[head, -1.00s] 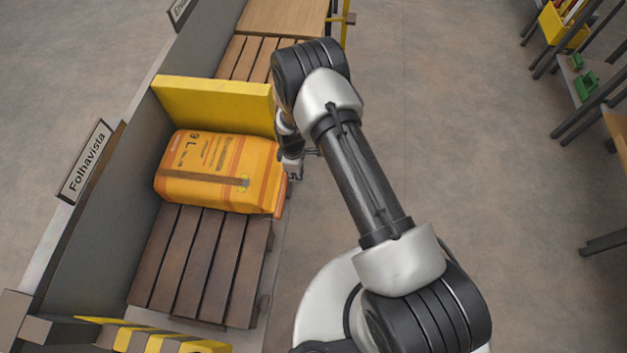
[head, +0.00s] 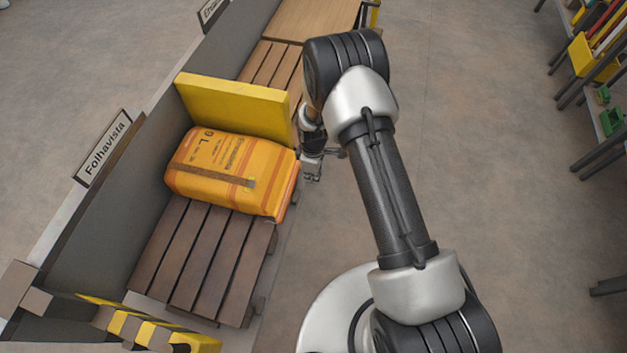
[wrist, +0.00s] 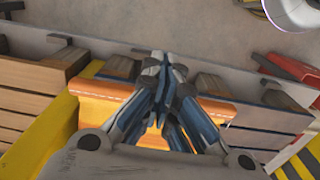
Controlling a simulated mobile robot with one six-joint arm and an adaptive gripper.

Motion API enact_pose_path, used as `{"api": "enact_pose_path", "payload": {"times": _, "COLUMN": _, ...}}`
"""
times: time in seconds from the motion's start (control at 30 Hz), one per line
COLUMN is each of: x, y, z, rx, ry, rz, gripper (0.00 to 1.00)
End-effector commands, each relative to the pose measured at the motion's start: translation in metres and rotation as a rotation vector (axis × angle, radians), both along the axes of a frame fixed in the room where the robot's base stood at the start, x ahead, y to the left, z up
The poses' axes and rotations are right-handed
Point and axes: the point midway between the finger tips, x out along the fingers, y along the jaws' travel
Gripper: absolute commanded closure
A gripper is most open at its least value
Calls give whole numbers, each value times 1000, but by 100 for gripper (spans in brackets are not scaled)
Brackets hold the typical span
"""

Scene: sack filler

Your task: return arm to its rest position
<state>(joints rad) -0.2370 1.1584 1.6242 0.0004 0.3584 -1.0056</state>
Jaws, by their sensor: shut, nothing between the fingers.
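My gripper (wrist: 166,68) is shut and empty in the wrist view, its fingertips together in front of the sack's end. In the head view my gripper (head: 312,172) hangs low beside the right end of the orange sack, partly hidden by its own wrist. The orange sack (head: 215,170) lies flat on the slatted pallet, against the yellow divider. It also shows behind the fingers in the wrist view (wrist: 95,110). I cannot tell whether the gripper touches the sack. My arm reaches forward from the lower right, with the elbow raised.
The slatted wooden pallet (head: 205,255) and the yellow divider (head: 240,105) stand left of my arm. A grey wall with a "Folhavista" sign (head: 103,148) runs behind them. Shelving with a yellow bin (head: 587,55) stands at far right. The floor (head: 490,170) between is clear.

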Motion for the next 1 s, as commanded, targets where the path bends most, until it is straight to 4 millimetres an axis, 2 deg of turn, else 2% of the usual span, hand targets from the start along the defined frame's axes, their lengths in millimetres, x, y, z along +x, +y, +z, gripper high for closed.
{"api": "enact_pose_path", "payload": {"times": 0.03, "x": 1, "y": 0, "z": 13, "rx": 0, "ry": -2, "rz": -1, "gripper": 100}}
{"api": "enact_pose_path", "payload": {"times": 0.2, "x": 0, "y": -1, "z": 35, "rx": 0, "ry": 1, "rz": -2, "gripper": 100}}
{"api": "enact_pose_path", "payload": {"times": 0.33, "x": 0, "y": -1, "z": 42, "rx": 0, "ry": 1, "rz": -2, "gripper": 100}}
{"api": "enact_pose_path", "payload": {"times": 0.57, "x": 0, "y": -1, "z": 43, "rx": -1, "ry": 1, "rz": -2, "gripper": 100}}
{"api": "enact_pose_path", "payload": {"times": 0.67, "x": 2, "y": -2, "z": 51, "rx": 2, "ry": -5, "rz": -14, "gripper": 100}}
{"api": "enact_pose_path", "payload": {"times": 0.77, "x": 8, "y": -5, "z": 82, "rx": 6, "ry": -26, "rz": -60, "gripper": 100}}
{"api": "enact_pose_path", "payload": {"times": 0.87, "x": 13, "y": -12, "z": 133, "rx": 15, "ry": -55, "rz": -142, "gripper": 100}}
{"api": "enact_pose_path", "payload": {"times": 1.0, "x": 6, "y": -27, "z": 214, "rx": 32, "ry": -99, "rz": -285, "gripper": 100}}
